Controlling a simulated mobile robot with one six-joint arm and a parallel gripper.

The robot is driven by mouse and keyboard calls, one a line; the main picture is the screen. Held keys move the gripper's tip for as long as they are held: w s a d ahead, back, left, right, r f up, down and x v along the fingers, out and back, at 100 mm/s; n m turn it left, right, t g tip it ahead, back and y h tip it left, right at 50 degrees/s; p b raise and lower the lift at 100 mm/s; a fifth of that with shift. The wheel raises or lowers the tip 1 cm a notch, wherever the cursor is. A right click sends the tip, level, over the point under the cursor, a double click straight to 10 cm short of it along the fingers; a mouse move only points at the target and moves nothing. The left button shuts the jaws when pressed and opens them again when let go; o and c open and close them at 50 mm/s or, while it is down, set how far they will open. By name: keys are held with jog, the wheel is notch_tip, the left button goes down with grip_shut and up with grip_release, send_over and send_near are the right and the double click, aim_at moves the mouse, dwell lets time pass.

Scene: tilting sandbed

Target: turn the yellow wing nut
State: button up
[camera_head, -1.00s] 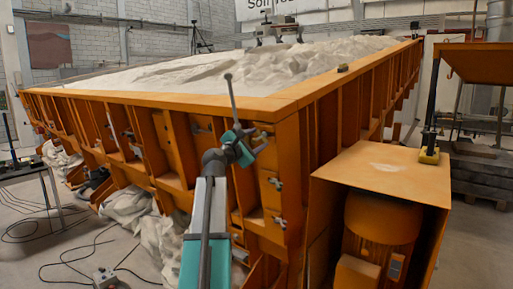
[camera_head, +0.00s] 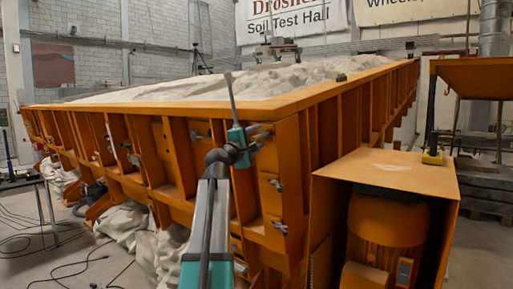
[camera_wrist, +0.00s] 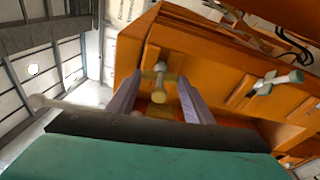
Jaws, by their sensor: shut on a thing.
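The yellow wing nut (camera_wrist: 159,94) is in the middle of the wrist view, on the orange wall of the sandbed. My gripper's two grey-purple fingers (camera_wrist: 160,101) stand on either side of it and are shut on it. In the head view my gripper (camera_head: 262,137) is at the orange side wall near the sandbed's front corner. The wing nut cannot be made out there.
The orange sandbed (camera_head: 190,104) holds pale sand. Another fastener, grey-green (camera_wrist: 278,82), sits to the right of the wing nut in the wrist view. An orange housing (camera_head: 388,168) with a motor inside stands at the right. Pale sacks (camera_head: 125,218) and cables lie on the floor at left.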

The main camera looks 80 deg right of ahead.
jog(key=shift+f+m+h+b, duration=0.2)
jog(key=shift+m+b, duration=0.9)
jog(key=shift+b, duration=0.75)
jog(key=shift+f+m+h+b, duration=0.15)
jog(key=shift+m+b, duration=0.95)
jog(key=shift+b, duration=0.75)
jog(key=m+g+b, duration=0.1)
jog(key=m+b, duration=0.4)
jog(key=b, duration=0.3)
jog(key=shift+f+h+b, duration=0.1)
jog(key=shift+h+b, duration=0.15)
jog(key=shift+b, duration=0.05)
jog(key=m+g+b, duration=0.1)
jog(key=m+b, duration=0.4)
jog(key=b, duration=0.3)
jog(key=shift+d, duration=0.1)
jog(key=m+g+b, duration=0.1)
jog(key=m+b, duration=0.2)
jog(key=b, duration=0.1)
jog(key=shift+m, duration=0.3)
jog(key=shift+m+g, duration=0.3)
jog(key=o, duration=1.1)
jog(key=shift+c, duration=0.2)
jog(key=shift+w+r, duration=0.1)
jog(key=shift+r, duration=0.1)
